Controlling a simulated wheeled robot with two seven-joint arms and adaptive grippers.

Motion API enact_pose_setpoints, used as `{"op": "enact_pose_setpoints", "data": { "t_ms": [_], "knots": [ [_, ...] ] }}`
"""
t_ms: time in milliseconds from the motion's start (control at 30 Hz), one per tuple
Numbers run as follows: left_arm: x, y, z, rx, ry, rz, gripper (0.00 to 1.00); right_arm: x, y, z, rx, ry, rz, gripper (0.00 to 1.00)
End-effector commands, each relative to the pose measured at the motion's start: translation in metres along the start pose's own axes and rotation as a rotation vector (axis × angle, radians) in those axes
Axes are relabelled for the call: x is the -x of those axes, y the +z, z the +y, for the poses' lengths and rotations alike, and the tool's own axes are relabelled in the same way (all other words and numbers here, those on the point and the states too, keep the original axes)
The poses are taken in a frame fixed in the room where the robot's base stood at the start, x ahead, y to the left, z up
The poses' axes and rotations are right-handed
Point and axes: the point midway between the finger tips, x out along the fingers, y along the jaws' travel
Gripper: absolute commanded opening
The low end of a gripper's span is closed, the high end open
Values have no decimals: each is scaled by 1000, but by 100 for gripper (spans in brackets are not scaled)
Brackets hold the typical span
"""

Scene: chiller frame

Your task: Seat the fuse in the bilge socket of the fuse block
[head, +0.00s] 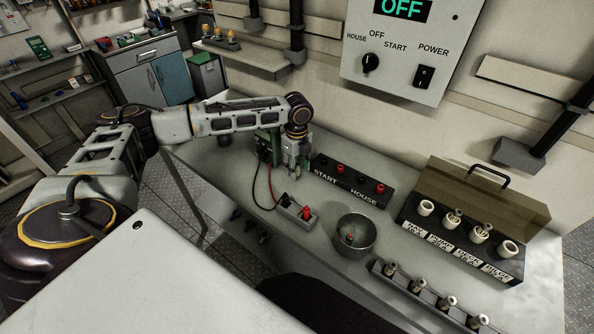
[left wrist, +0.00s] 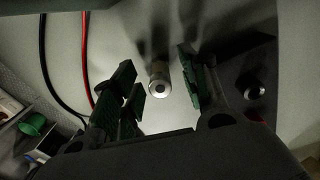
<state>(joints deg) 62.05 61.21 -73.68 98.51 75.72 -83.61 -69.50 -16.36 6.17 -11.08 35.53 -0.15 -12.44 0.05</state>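The fuse block (head: 460,250) stands on the right of the bench with its brown lid (head: 490,195) raised. Its four labelled sockets sit in a row. The two middle ones hold fuses. The bilge socket (head: 509,248), at the right end, shows as a white ring with no fuse visible. My left gripper (head: 293,174) points down over the bench left of the start/house strip. In the left wrist view its fingers (left wrist: 165,90) are open. A metal-ended cylinder, apparently a fuse (left wrist: 159,80), lies between them with gaps on both sides. My right gripper is out of view.
A metal bowl (head: 356,248) with a small red-tipped item stands mid-bench. A rack (head: 403,287) of several fuses lies at the front right. Black and red leads (head: 269,184) run beside my left gripper to a small terminal block (head: 298,211). The start/house strip (head: 345,183) is behind.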

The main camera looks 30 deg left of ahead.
Motion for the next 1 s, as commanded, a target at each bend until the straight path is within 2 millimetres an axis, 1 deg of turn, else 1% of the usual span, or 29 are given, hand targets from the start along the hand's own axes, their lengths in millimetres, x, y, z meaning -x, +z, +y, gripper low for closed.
{"op": "enact_pose_setpoints", "data": {
  "t_ms": [33,300,333,467,733,867,1000],
  "knots": [
    [0,0,0,0,0,0,38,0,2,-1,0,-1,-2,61],
    [0,0,0,0,0,0,3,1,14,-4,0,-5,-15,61],
    [0,0,0,0,0,0,0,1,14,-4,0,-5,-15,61],
    [0,0,0,0,0,0,0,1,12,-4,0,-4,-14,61],
    [3,0,0,0,0,0,0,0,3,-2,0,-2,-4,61],
    [12,0,0,0,0,0,0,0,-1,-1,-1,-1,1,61],
    [28,0,0,0,-1,0,0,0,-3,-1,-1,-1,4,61]
  ]
}}
